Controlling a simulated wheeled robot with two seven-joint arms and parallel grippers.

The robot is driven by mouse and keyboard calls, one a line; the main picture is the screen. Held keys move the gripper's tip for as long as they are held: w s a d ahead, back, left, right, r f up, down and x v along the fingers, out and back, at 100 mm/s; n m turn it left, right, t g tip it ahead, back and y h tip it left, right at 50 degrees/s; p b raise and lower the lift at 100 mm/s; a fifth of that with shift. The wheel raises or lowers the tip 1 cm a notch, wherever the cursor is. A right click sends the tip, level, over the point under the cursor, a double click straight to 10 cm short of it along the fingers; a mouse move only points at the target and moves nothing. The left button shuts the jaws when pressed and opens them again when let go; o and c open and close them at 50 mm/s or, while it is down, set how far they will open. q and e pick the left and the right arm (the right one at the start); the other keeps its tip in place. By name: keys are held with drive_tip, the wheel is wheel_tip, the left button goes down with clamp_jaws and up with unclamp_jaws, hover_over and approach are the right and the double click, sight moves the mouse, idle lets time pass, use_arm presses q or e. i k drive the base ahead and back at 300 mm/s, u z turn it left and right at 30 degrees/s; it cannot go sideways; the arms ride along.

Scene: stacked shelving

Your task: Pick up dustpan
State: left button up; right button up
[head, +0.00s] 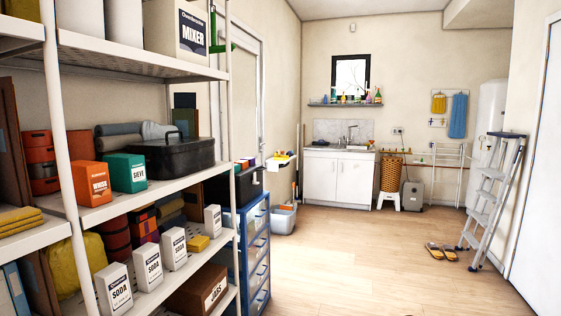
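I cannot make out a dustpan for certain in the head view. A green object (214,46) shows partly behind the post of the upper shelf on the left, and I cannot tell what it is. Long upright handles (299,160) lean by the far wall near a grey bin (283,218); what is at their lower ends is not clear. Neither of my grippers is in view.
White shelving (150,200) with boxes and a black toolbox (170,155) fills the left. Blue drawers (256,260) stand beyond it. A stepladder (490,200) and sandals (441,252) are at the right. The wooden floor (350,265) between is mostly clear.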

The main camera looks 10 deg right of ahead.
sight(281, 156)
drive_tip(key=z, duration=0.7)
drive_tip(key=i, duration=2.35)
drive_tip(key=z, duration=0.85)
drive_tip(key=i, duration=2.65)
drive_tip(key=u, duration=0.6)
drive_tip(key=i, duration=2.3)
drive_tip(key=u, duration=0.8)
